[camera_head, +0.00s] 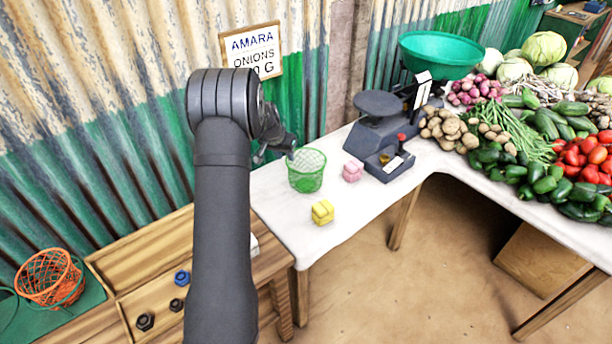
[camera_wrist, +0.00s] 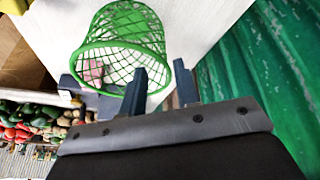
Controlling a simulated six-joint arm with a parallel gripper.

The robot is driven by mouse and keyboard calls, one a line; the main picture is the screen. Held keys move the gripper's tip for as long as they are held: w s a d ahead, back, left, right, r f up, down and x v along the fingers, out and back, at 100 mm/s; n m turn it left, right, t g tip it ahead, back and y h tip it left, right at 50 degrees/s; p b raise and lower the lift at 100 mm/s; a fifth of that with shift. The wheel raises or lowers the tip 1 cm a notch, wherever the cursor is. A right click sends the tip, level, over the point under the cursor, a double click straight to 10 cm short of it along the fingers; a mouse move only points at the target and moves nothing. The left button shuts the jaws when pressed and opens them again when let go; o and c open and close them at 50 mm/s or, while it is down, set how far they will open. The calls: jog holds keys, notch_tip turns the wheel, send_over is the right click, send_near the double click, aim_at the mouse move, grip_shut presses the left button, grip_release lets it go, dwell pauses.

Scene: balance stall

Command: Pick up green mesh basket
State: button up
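The green mesh basket (camera_head: 307,171) stands upright on the white table, near its left end. It fills the upper middle of the wrist view (camera_wrist: 118,32). My gripper (camera_head: 290,150) is at the basket's upper left rim in the head view. In the wrist view my gripper (camera_wrist: 161,68) has its two fingers apart, with a gap between them. The left finger overlaps the basket's rim and mesh; the right finger is just outside its right edge. I cannot tell whether either finger touches the basket.
A yellow block (camera_head: 322,212) and a pink block (camera_head: 352,171) are on the white table (camera_head: 345,225) near the basket. A dark scale (camera_head: 380,125) with a green bowl (camera_head: 440,50) stands behind. Vegetables fill the right. An orange basket (camera_head: 50,278) is at lower left.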

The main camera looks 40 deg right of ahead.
jog(key=shift+w+d+x, duration=0.15)
jog(key=shift+x, duration=1.35)
jog(key=shift+w+d+x, duration=0.1)
jog(key=shift+w+x, duration=0.05)
jog(key=shift+x, duration=1.4)
jog(key=shift+r, duration=0.15)
jog(key=shift+c, duration=0.4)
grip_shut()
